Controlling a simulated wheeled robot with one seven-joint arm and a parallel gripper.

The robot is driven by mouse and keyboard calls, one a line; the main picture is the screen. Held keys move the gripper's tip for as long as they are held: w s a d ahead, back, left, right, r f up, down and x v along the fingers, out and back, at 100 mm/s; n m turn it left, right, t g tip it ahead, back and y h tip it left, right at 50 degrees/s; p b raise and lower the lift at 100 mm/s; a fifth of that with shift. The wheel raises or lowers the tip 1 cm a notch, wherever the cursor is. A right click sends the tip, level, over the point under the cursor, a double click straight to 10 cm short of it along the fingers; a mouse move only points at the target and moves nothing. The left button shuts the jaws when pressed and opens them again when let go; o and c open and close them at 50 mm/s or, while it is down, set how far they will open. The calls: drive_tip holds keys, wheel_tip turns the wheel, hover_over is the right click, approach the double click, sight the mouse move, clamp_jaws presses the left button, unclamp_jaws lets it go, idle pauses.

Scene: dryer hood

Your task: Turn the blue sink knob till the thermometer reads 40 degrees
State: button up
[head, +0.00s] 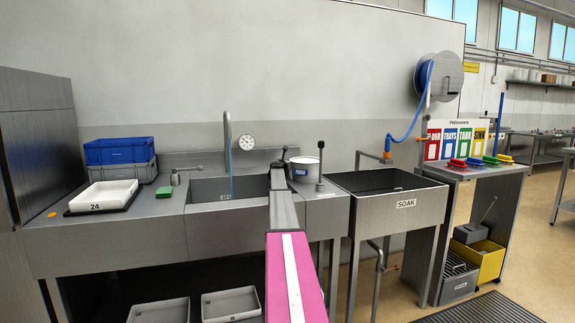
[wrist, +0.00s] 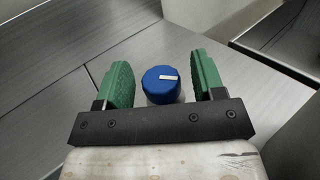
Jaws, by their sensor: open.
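The blue sink knob (wrist: 161,84), with a white mark on its top, stands on the grey metal sink counter in the wrist view. My gripper (wrist: 162,72) is open, with one green finger on each side of the knob. Small gaps show between the knob and both fingers. In the head view my arm covers the knob. The round white thermometer dial (head: 246,142) is on the wall behind the sink; its reading is too small to tell. The sink (head: 208,197) has a tall tap (head: 228,135) with a thin blue stream below its spout.
A white pot (head: 303,171) and an upright lever (head: 320,165) stand right of my arm. The SOAK tank (head: 388,205) is further right. A white tray (head: 104,194), a green block (head: 164,192) and stacked crates (head: 120,151) stand left of the sink.

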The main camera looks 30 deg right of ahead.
drive_tip(key=v, duration=1)
drive_tip(key=shift+s+a, duration=0.15)
drive_tip(key=shift+s, duration=0.05)
drive_tip(key=shift+w, duration=0.1)
drive_tip(key=w+m+g+h, duration=0.4)
drive_tip(key=w+m+g, duration=0.15)
drive_tip(key=g, duration=0.35)
drive_tip(key=shift+m, duration=0.25)
drive_tip(key=d, duration=0.3)
drive_tip(key=w+d, duration=0.1)
drive_tip(key=d, duration=0.6)
drive_tip(key=shift+w+f, duration=0.1)
drive_tip(key=shift+w, duration=0.15)
drive_tip(key=c, duration=0.9)
